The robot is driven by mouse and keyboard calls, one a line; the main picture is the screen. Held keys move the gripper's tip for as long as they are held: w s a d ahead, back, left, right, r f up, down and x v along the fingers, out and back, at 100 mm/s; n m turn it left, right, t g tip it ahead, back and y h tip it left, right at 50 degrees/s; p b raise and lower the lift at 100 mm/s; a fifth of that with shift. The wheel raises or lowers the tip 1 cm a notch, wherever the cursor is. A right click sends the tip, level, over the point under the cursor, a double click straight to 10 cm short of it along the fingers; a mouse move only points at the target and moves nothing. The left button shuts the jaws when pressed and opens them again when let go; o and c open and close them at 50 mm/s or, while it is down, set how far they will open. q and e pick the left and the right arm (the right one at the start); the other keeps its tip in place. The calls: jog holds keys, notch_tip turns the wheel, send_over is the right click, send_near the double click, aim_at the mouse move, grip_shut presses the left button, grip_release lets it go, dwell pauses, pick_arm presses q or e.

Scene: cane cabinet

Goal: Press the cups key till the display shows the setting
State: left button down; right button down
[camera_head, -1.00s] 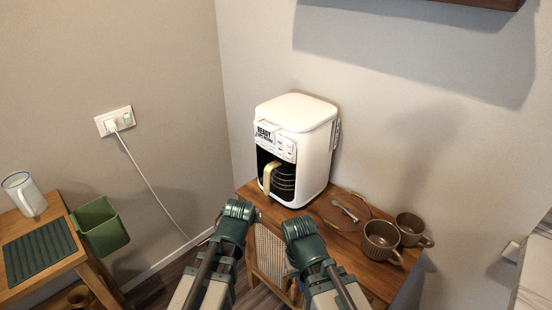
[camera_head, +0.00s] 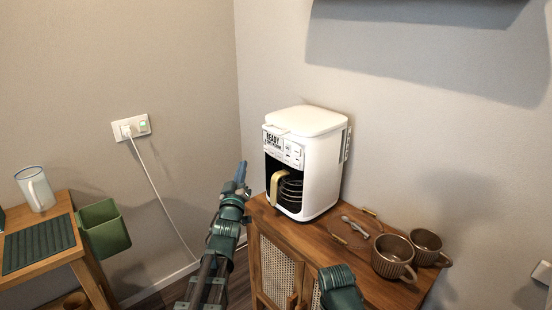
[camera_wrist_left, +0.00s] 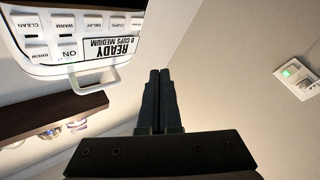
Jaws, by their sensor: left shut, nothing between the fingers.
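The white coffee maker (camera_head: 322,165) stands on the wooden cabinet, its carafe with a tan handle inside. Its display (camera_head: 273,141) reads READY, with smaller text below. In the left wrist view the panel is upside down; the display (camera_wrist_left: 119,49) reads READY, 8 CUPS MEDIUM. The cups key (camera_wrist_left: 127,24) is beside the delay key, along the display's edge. My left gripper (camera_head: 242,166) is shut and empty, pointing up, left of the coffee maker and apart from it. Its closed fingers (camera_wrist_left: 160,75) show in the wrist view. Part of my right arm shows at the bottom; its fingers do not.
At left are a side table with a glass mug (camera_head: 37,189) and a green bin (camera_head: 103,228). A plugged cord hangs from the wall socket (camera_head: 131,128).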

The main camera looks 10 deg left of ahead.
pick_arm(q)
jog(key=shift+w, duration=0.15)
jog(key=w+d, duration=0.5)
jog(key=w, duration=0.1)
jog(key=shift+w+d, duration=0.2)
jog(key=shift+w, duration=0.15)
jog(key=shift+w, duration=0.1)
dwell(2.1)
jog(key=shift+w+d, duration=0.25)
jog(key=shift+w+d, duration=0.25)
jog(key=shift+w, duration=0.05)
dwell(0.8)
jog(key=shift+s, duration=0.1)
jog(key=shift+s+a, duration=0.45)
jog(key=shift+s, duration=0.1)
dwell(0.4)
jog(key=shift+s+a, duration=0.8)
jog(key=shift+s, duration=0.2)
jog(key=shift+s+a, duration=0.75)
jog(key=shift+s, duration=0.25)
